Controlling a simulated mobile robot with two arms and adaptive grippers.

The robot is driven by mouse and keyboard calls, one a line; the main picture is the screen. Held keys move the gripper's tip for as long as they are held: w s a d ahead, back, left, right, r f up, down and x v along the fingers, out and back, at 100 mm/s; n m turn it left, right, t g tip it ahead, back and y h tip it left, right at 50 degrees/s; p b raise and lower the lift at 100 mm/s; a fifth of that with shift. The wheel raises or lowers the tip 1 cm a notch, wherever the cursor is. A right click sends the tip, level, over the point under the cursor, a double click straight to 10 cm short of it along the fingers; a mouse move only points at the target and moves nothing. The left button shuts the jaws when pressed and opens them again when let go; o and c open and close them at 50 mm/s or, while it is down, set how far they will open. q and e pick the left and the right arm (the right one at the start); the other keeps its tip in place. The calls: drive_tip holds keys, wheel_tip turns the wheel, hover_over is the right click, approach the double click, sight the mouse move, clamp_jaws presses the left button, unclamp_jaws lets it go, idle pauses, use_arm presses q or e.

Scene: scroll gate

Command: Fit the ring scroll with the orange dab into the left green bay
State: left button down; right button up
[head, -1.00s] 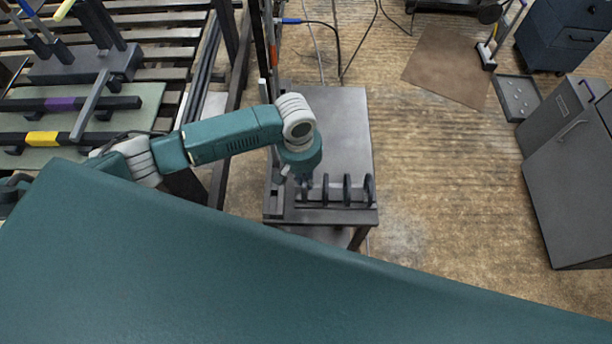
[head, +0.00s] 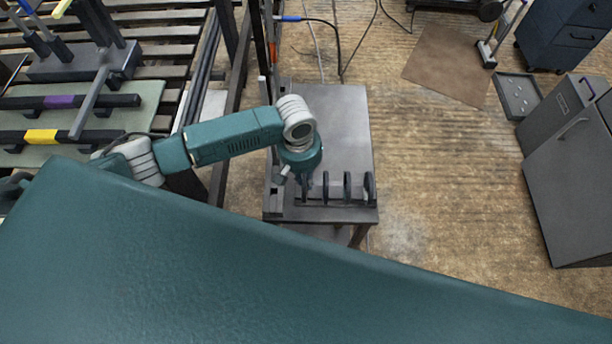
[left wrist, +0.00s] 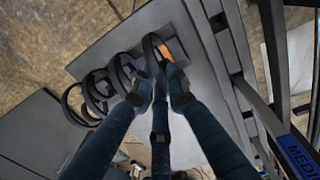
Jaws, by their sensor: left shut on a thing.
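My left gripper (head: 305,190) points down at the front of a small grey table (head: 335,125). In the left wrist view its fingertips (left wrist: 163,82) are shut on the near rim of a dark ring scroll with an orange dab (left wrist: 154,38). The ring stands upright at the end of a row, and its lower part is partly hidden by the fingers. In the head view the gripper hides most of this ring. I cannot make out a left green bay for certain. My right gripper is not in view.
Several dark rings stand in the row, such as the end ring (head: 369,188). On the left, a slatted bench carries a pale green panel (head: 150,100) with dark bars banded yellow (head: 41,137) and purple (head: 59,102). A dark upright frame stands left of the table. Grey cabinets are far right.

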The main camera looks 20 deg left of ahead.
use_arm(q)
drive_tip(key=shift+f, duration=0.5)
idle(0.3)
drive_tip(key=c, duration=1.6)
unclamp_jaws()
drive_tip(key=shift+c, duration=0.2)
wheel_tip(320, 180, up, 12)
drive_tip(key=a, duration=0.1)
drive_tip(key=shift+s, duration=0.15)
drive_tip(key=shift+s+d+f, duration=0.1)
